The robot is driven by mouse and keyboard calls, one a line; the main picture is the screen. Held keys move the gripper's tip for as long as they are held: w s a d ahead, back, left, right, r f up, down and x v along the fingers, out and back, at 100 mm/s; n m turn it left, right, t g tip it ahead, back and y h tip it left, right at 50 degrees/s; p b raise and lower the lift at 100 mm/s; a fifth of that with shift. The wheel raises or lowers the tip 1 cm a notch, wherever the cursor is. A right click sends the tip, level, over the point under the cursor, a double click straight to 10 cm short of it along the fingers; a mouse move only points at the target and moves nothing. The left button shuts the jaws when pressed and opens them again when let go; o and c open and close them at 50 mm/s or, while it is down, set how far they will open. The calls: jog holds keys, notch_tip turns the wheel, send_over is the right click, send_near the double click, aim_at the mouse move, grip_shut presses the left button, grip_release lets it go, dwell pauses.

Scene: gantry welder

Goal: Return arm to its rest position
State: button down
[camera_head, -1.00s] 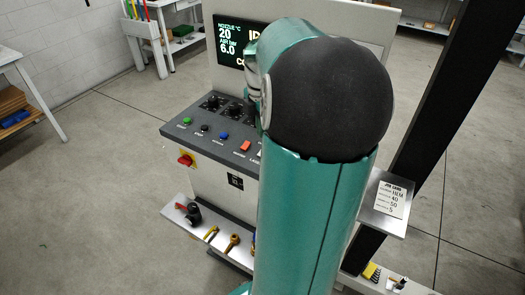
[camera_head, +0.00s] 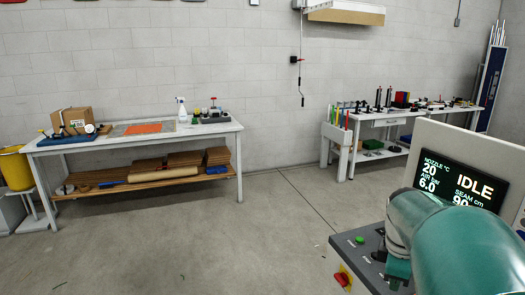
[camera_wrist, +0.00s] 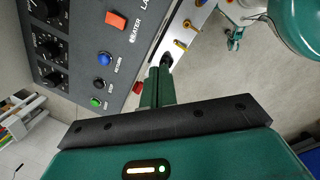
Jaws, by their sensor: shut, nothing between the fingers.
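My gripper (camera_wrist: 159,74) shows in the wrist view as two green fingers lying together, with nothing between them. It is over the front edge of the control console, whose grey panel (camera_wrist: 78,62) carries black knobs, an orange heater button (camera_wrist: 116,20) and blue and green buttons. In the head view my teal arm (camera_head: 465,250) fills the lower right corner, bent in front of the console (camera_head: 350,247). The fingertips cannot be made out there. The console's screen (camera_head: 462,185) reads IDLE, nozzle 20 and air 6.0.
A workbench (camera_head: 215,128) with a cardboard box (camera_head: 72,120) and a spray bottle (camera_head: 181,110) stands at left. Another bench (camera_head: 385,122) stands along the back right. The floor (camera_head: 220,240) between is clear. A tool shelf (camera_wrist: 190,32) runs along the console front.

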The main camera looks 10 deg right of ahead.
jog(key=a+r+m+t, duration=0.3)
jog(key=a+m, duration=0.2)
jog(key=a, duration=0.8)
jog(key=s+a+m+t+y, duration=0.1)
jog(key=s+a+m, duration=0.1)
jog(key=a, duration=0.4)
jog(key=s+a+m+t, duration=0.1)
jog(key=s+a+m, duration=0.1)
jog(key=s+a, duration=0.3)
jog(key=shift+s+a+y, duration=0.25)
jog(key=shift+a+y, duration=0.15)
